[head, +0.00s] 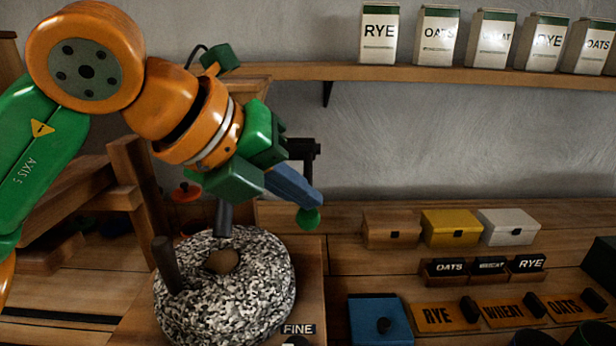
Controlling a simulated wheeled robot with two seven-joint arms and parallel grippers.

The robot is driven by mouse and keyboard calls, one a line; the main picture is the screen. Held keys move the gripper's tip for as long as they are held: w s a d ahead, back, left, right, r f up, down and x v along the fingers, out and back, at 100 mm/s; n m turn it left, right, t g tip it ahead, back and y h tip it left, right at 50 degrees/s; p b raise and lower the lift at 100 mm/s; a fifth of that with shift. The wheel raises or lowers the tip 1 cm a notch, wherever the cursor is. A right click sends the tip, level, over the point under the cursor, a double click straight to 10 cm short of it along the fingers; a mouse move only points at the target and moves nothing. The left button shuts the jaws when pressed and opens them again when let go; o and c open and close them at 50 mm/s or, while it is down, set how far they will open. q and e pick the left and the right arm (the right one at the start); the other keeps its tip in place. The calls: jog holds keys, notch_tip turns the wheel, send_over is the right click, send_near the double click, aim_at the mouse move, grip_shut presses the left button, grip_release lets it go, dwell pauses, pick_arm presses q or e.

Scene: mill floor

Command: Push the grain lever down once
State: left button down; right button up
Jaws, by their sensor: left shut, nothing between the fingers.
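My left gripper (308,218) reaches in from the upper left, angled down to the right. Its blue fingers are together with a green rounded tip, and nothing shows between them. A black fitting (304,148) on a thin dark post stands just behind and above the fingers; it may be the grain lever, but I cannot tell for certain. The gripper overlaps its lower left part in the picture, and I cannot tell whether they touch. The speckled millstone (262,305) with its upright dark handle (165,262) lies below and left of the fingertips. My right gripper is not in view.
A shelf (400,73) carries labelled grain cartons. On the bench are small lidded boxes (450,228), label blocks (490,266), orange grain plates (445,317) and a blue box (380,322). A FINE label (298,329) sits beside the stone.

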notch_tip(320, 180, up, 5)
jog(key=p, duration=0.5)
dwell(0.3)
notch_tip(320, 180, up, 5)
jog(key=p, duration=0.4)
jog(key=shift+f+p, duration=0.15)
jog(key=shift+p, duration=0.15)
dwell(0.4)
